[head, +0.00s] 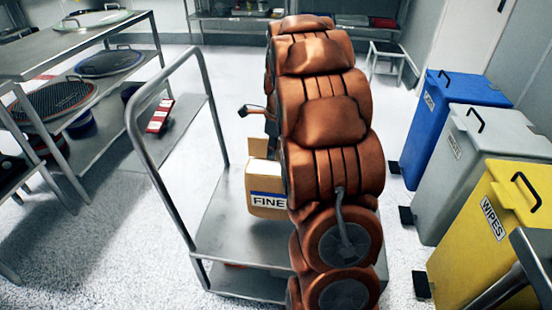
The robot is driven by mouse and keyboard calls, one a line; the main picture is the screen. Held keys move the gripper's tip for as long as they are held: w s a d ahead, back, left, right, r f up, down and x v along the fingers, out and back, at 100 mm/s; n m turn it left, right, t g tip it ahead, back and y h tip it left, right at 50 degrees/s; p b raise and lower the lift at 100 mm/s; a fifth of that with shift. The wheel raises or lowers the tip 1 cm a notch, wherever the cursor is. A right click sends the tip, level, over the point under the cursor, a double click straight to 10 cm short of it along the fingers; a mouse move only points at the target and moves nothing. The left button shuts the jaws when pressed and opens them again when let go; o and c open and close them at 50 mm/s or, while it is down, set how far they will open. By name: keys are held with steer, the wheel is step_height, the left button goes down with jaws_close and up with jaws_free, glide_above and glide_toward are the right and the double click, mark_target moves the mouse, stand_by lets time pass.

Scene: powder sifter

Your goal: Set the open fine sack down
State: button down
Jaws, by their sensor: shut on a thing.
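The fine sack (267,199) is a tan sack with a blue-and-white label reading FINE. It is upright at the flat steel cart (225,235), and its top flap (257,147) stands up. My brown arm covers its right side. I cannot tell whether its base touches the cart's deck or is a little above it. My gripper's fingers are hidden behind my arm, so their hold on the sack does not show.
The cart's tall push handle (137,110) rises at the left. Blue (447,115), grey (480,165) and yellow (500,225) bins line the right. A steel shelf table (75,45) with sieves stands at the left. The deck's left front is bare.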

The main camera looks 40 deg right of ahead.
steer(key=shift+w+d+f, duration=0.1)
steer(key=shift+w+d, duration=0.15)
steer(key=shift+w, duration=0.4)
steer(key=shift+w+d, duration=0.3)
steer(key=shift+w, duration=0.4)
steer(key=shift+w+d+f, duration=0.1)
steer(key=shift+w+d, duration=0.15)
steer(key=shift+w, duration=0.5)
steer(key=shift+w+f+b, duration=0.15)
steer(key=shift+f+b, duration=0.05)
steer(key=shift+b, duration=0.15)
steer(key=shift+f+b, duration=0.4)
steer(key=shift+f, duration=1.1)
steer(key=c, duration=1.3)
jaws_free()
steer(key=shift+f, duration=0.15)
